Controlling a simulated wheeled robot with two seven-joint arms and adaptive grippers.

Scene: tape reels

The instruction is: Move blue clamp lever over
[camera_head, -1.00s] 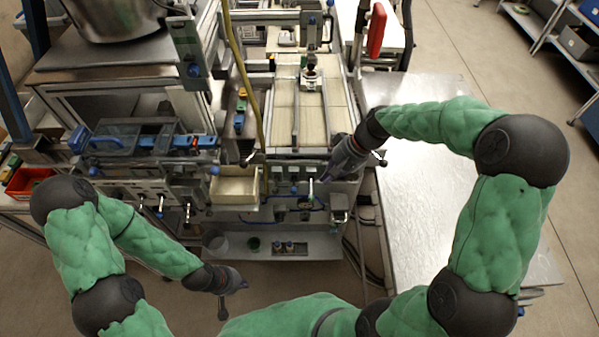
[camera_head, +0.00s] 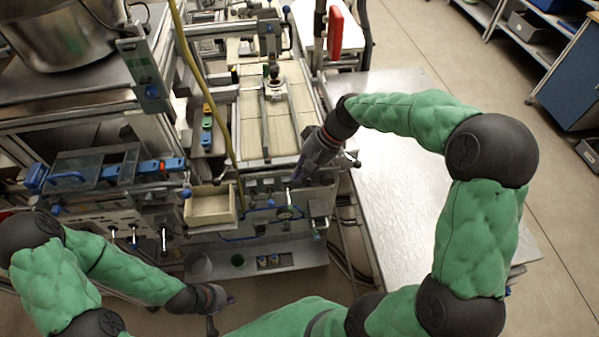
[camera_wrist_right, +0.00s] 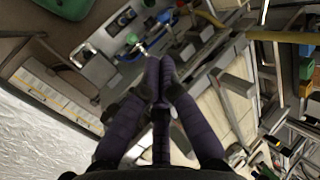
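My right gripper (camera_head: 302,174) is at the front of the machine, beside the front panel with its small levers and knobs. In the right wrist view its dark purple fingers (camera_wrist_right: 158,72) come together at the tips, with nothing visible held. In the head view a pale lever (camera_head: 290,196) stands near the right fingertips. My left gripper (camera_head: 222,309) hangs low in front of the machine, its fingers spread and empty.
An open beige box (camera_head: 209,206) sits left of the panel. A yellow hose (camera_head: 203,83) runs down past the slatted track. A bare metal table (camera_head: 385,190) stands to the right, under my right arm. A blue-handled clear unit (camera_head: 85,172) is at left.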

